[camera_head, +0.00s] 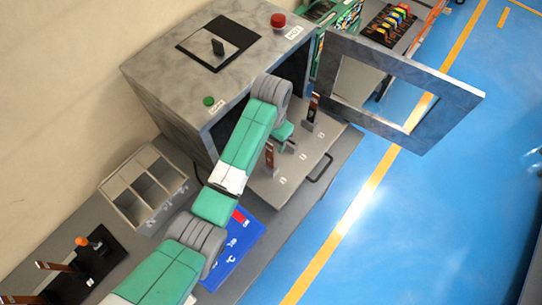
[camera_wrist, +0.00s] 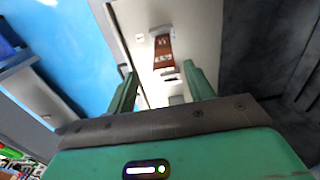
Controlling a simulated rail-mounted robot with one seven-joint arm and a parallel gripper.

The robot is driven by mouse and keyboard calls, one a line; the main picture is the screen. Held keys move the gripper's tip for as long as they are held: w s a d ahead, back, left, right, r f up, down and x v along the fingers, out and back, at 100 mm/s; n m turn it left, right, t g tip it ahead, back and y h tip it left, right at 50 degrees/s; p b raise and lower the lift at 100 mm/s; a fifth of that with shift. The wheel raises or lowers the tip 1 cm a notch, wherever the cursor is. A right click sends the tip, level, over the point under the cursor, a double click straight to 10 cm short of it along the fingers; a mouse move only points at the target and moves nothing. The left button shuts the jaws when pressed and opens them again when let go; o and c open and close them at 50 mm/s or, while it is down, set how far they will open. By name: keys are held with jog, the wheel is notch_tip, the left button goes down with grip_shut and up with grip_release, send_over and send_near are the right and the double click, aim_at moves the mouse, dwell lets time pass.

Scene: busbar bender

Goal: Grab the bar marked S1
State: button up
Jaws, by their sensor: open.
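Two copper bars stand in holders on the grey sliding plate (camera_head: 290,185) at the machine's opening. One bar (camera_head: 314,106) is farther back, beside the open door; the other bar (camera_head: 269,156) is nearer, beside my arm. My gripper (camera_head: 289,143) is over the plate between them, partly hidden by my own arm. In the wrist view, my gripper (camera_wrist: 161,82) is open and empty, and a copper bar (camera_wrist: 163,53) shows beyond and between its fingers. Pale markings on that bar are too small to read, so I cannot tell which is S1.
The machine (camera_head: 170,85) has its framed door (camera_head: 450,87) swung open to the right. A compartment bin (camera_head: 150,212), a blue tray (camera_head: 240,262) and a black block with copper bars (camera_head: 95,275) are on the left bench. Blue floor is free at right.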

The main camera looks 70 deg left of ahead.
aim_at(269, 147)
jog(key=f, duration=0.5)
jog(key=shift+s+a+p, duration=0.2)
jog(key=shift+s+p, duration=0.05)
jog(key=shift+p, duration=0.05)
grip_shut()
